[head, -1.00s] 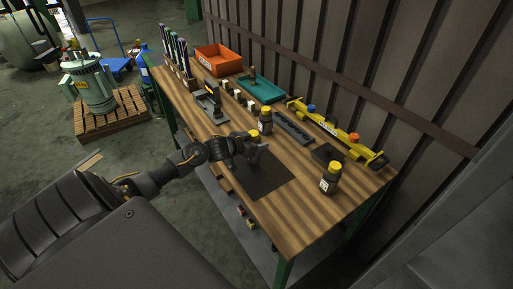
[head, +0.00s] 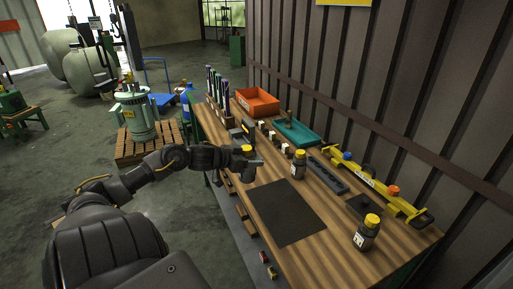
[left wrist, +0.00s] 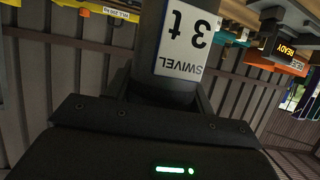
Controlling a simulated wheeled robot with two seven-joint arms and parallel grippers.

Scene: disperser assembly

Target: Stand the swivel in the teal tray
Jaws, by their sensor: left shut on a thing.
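My left gripper (head: 243,165) is shut on the swivel, a dark body with a yellow top (head: 247,150), held above the table's left side. In the left wrist view the swivel (left wrist: 185,40) sits between the fingers, and its white label reads "SWIVEL 3t" upside down. The teal tray (head: 308,142) lies farther back on the table, apart from the gripper, with a small brown upright thing (head: 288,120) at its left end. My right gripper is out of view.
Two similar dark pieces with yellow tops stand on the table, one mid-table (head: 299,168) and one near right (head: 366,238). An orange bin (head: 257,103) is at the back. A yellow beam (head: 375,185) lies by the wall. A dark mat (head: 285,215) is clear.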

